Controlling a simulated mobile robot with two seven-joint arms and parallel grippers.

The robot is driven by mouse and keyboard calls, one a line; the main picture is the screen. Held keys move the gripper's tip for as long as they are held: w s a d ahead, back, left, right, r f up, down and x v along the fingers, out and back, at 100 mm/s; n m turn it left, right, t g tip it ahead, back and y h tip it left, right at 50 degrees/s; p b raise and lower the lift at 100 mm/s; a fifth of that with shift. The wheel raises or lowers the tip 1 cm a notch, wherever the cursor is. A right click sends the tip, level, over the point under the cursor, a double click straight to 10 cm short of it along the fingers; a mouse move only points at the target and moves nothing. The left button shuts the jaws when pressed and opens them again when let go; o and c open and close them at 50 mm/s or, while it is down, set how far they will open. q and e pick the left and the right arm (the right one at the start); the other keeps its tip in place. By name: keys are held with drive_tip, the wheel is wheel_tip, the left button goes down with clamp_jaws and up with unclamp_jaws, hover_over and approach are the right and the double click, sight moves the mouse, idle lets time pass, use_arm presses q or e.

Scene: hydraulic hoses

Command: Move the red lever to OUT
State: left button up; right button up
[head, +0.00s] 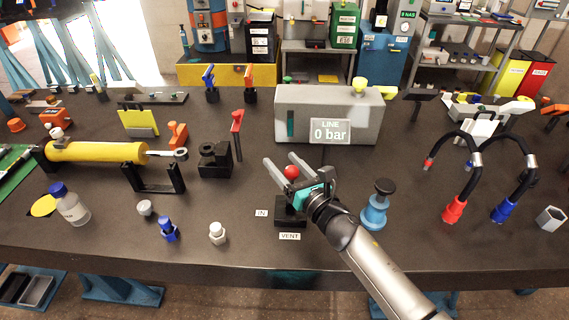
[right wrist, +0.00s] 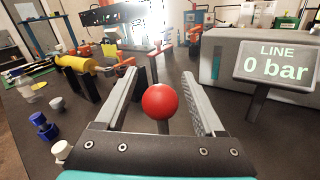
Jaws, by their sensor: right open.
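The red lever's round knob (head: 291,171) sits between the spread fingers of my right gripper (head: 281,163). In the right wrist view the red knob (right wrist: 160,101) stands between the two open fingers (right wrist: 163,90), with visible gaps on both sides. A short grey stem shows below the knob. The lever's black base block (head: 289,217) is on the bench, partly hidden by my gripper. An IN label (head: 262,213) lies left of the base and a VENT label (head: 290,236) in front. No OUT label is visible. My left gripper is not in view.
A grey box (head: 330,103) stands behind, with a sign (head: 330,131) reading LINE 0 bar. A blue fitting with a black knob (head: 375,207) stands right of my gripper. A black block (head: 215,160) and a red-handled post (head: 237,130) stand to the left.

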clamp_jaws()
idle(0.4)
idle(0.9)
